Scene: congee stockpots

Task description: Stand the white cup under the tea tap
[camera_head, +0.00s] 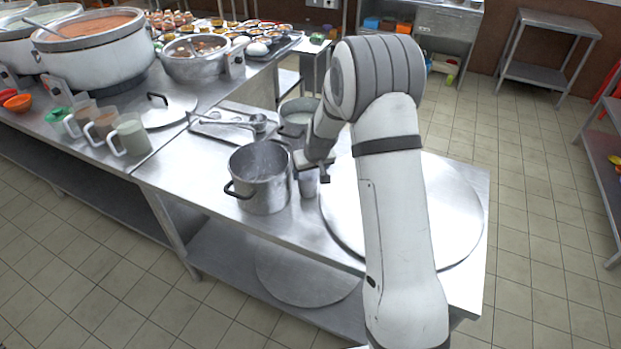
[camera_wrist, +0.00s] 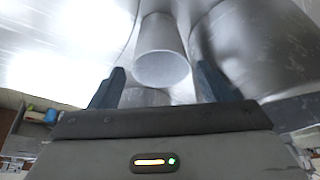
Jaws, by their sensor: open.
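A small pale grey-white cup (camera_head: 309,184) stands on the steel table, between a stockpot and a large round metal disc. In the wrist view the cup (camera_wrist: 160,52) shows ahead of and between my two dark fingers. My gripper (camera_head: 314,168) is at the cup's upper part in the head view and hides some of it. In the wrist view my gripper (camera_wrist: 160,85) is open, with a finger to each side. I cannot tell whether a finger touches the cup. I cannot make out a tea tap in either view.
The stockpot (camera_head: 262,190) stands close left of the cup, and a smaller pot (camera_head: 297,118) stands behind. The round disc (camera_head: 455,225) covers the table's right. A tray with a ladle (camera_head: 258,124) lies behind. Several mugs (camera_head: 131,136) stand on the left counter.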

